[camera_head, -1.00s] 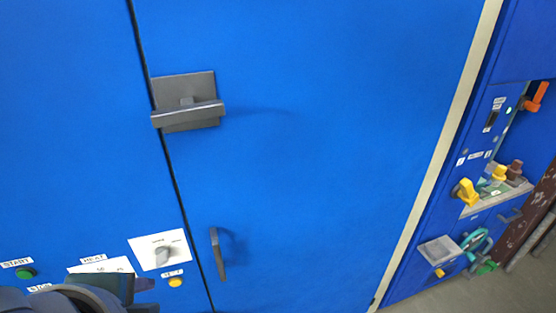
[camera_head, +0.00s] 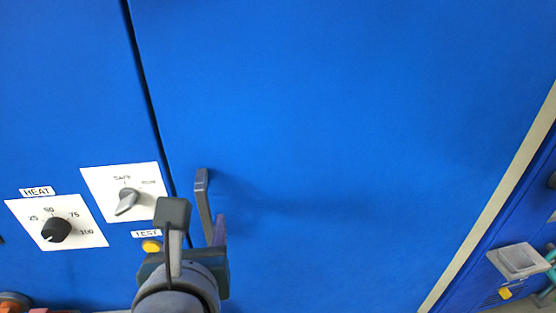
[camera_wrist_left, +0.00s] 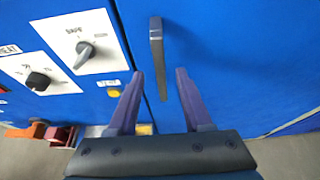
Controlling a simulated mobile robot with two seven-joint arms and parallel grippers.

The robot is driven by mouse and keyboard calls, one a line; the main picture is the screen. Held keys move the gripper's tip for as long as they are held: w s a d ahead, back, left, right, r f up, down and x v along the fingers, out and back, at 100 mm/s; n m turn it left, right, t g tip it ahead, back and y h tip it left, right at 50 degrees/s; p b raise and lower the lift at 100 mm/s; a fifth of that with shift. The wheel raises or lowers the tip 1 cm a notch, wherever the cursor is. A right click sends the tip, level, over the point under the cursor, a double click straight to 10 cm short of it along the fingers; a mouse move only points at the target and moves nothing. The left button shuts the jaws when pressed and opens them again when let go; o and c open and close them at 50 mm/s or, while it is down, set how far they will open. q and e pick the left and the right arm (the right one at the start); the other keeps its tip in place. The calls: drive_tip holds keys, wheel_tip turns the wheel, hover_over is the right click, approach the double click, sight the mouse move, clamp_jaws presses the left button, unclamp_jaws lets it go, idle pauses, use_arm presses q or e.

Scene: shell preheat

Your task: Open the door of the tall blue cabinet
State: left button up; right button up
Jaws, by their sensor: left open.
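The tall blue cabinet's door (camera_head: 350,110) fills most of the head view, and its left edge lies along a dark seam. It appears closed. A dark grey vertical bar handle (camera_head: 203,200) sits low on the door near that seam. My left gripper (camera_head: 196,222) is open at the handle's lower part, one finger to each side of it in the picture. In the left wrist view, the handle (camera_wrist_left: 157,50) runs down between the tips of my open left gripper (camera_wrist_left: 158,82). I cannot tell whether they touch. My right gripper is not in view.
Left of the seam are a SAFE switch plate (camera_head: 125,190), a HEAT dial (camera_head: 56,230) and a yellow TEST button (camera_head: 151,246) close to my left gripper. A grey box (camera_head: 520,259) shows at the lower right. The door face right of the handle is clear.

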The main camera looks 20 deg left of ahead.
sight(204, 215)
use_arm(q)
drive_tip(key=b+x, duration=0.1)
drive_tip(key=x, duration=0.4)
drive_tip(key=shift+w+a+f, duration=0.15)
drive_tip(key=shift+w+a, duration=0.05)
drive_tip(key=shift+w, duration=0.15)
clamp_jaws()
idle(1.1)
